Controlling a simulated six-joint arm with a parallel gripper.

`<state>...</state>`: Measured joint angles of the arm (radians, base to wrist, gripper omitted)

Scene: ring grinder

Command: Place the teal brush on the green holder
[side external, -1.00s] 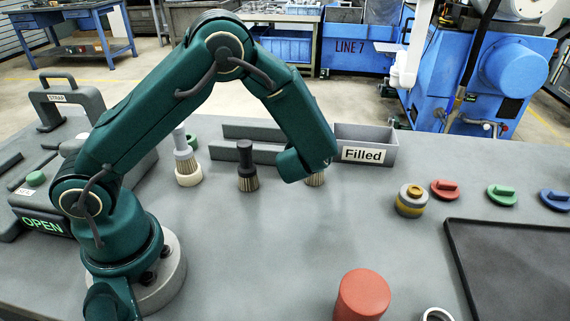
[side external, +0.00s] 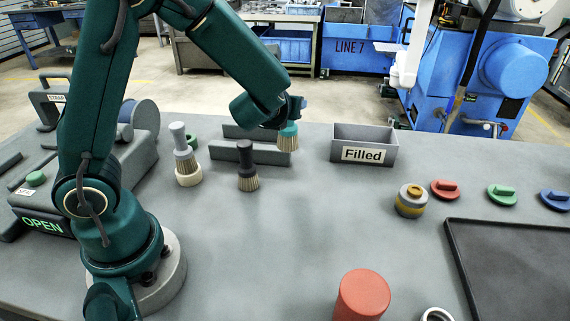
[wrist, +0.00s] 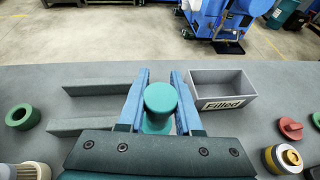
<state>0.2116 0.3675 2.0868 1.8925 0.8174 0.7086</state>
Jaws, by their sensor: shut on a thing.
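The teal brush (side external: 288,139) is in my gripper (side external: 292,108), bristles down, held above the table near the right end of the grey rails. In the wrist view the brush's round teal top (wrist: 160,98) sits between the two blue fingers of my gripper (wrist: 158,110), which are shut on it. The green holder (wrist: 22,117) is a ring lying on the table at the left of the wrist view. In the side view the green holder (side external: 191,143) is partly hidden behind a grey brush, well to the left of my gripper.
The "Filled" bin (side external: 364,143) is right of my gripper. The table's middle is clear.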

